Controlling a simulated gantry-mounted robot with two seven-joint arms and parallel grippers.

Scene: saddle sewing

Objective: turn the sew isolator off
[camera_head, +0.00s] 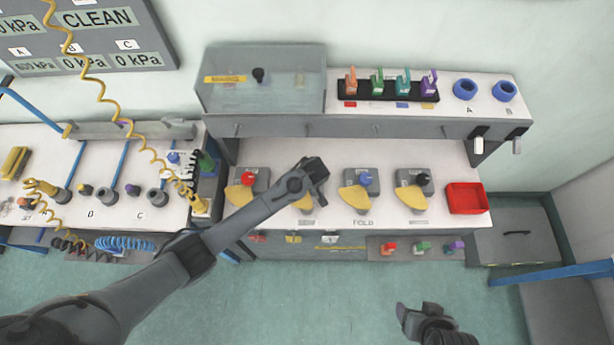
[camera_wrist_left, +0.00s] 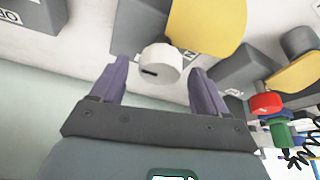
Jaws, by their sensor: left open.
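A white round knob (camera_wrist_left: 158,66) with a dark slot sits on a grey isolator box with a yellow plate (camera_wrist_left: 208,22). In the left wrist view it lies between the two purple fingers of my left gripper (camera_wrist_left: 160,78), which are open with gaps at both sides. In the head view my left gripper (camera_head: 316,170) covers this knob; only part of its yellow plate (camera_head: 303,203) shows. The label below it is too blurred to read. My right gripper (camera_head: 414,314) hangs low at the front, away from the bench; its finger gap is unclear.
A red tray (camera_head: 466,198) is at the right end. A shelf (camera_head: 376,127) overhangs behind.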

